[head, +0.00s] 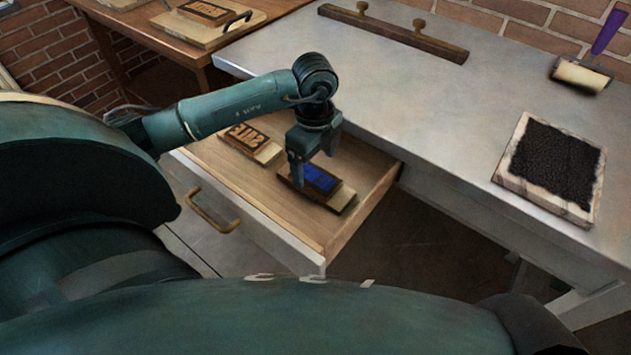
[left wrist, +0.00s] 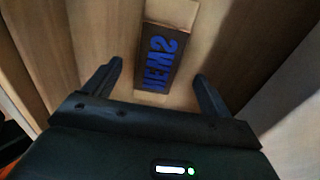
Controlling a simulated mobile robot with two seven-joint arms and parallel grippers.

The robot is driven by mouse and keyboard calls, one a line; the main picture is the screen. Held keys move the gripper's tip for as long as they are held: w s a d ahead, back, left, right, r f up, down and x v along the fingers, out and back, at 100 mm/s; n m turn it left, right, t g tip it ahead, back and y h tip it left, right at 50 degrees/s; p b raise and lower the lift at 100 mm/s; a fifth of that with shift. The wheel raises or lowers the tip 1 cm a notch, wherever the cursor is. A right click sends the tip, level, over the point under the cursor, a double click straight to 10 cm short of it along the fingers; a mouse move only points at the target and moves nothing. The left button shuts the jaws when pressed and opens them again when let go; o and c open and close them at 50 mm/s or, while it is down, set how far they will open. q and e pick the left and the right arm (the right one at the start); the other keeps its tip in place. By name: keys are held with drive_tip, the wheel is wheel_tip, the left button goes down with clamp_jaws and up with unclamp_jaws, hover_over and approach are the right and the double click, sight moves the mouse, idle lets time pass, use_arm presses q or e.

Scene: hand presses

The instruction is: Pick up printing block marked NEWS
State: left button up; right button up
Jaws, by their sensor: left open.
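The printing block marked NEWS (left wrist: 165,52) has blue mirrored letters on a dark face over a light wooden base. It lies in the open drawer, and its blue face (head: 320,179) shows in the head view too. My left gripper (head: 312,168) is open above the block, pointing down. In the left wrist view my left gripper (left wrist: 158,88) has its fingers apart, one on each side of the block's near end, with nothing held. The exact height above the block is hard to tell. My right gripper is not in view.
A second block with dark letters (head: 247,139) lies farther left in the drawer (head: 290,226). The grey worktop (head: 430,110) overhangs behind it. An inked slab (head: 500,166), a purple-handled roller (head: 582,74) and a wooden bar (head: 395,32) rest on the worktop.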

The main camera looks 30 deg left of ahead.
use_arm(q)
wheel_tip(320, 180, down, 5)
drive_tip(key=shift+s+d+r, duration=0.1)
drive_tip(key=shift+s+d, duration=0.05)
drive_tip(key=shift+c, duration=0.5)
drive_tip(key=c, duration=1.1)
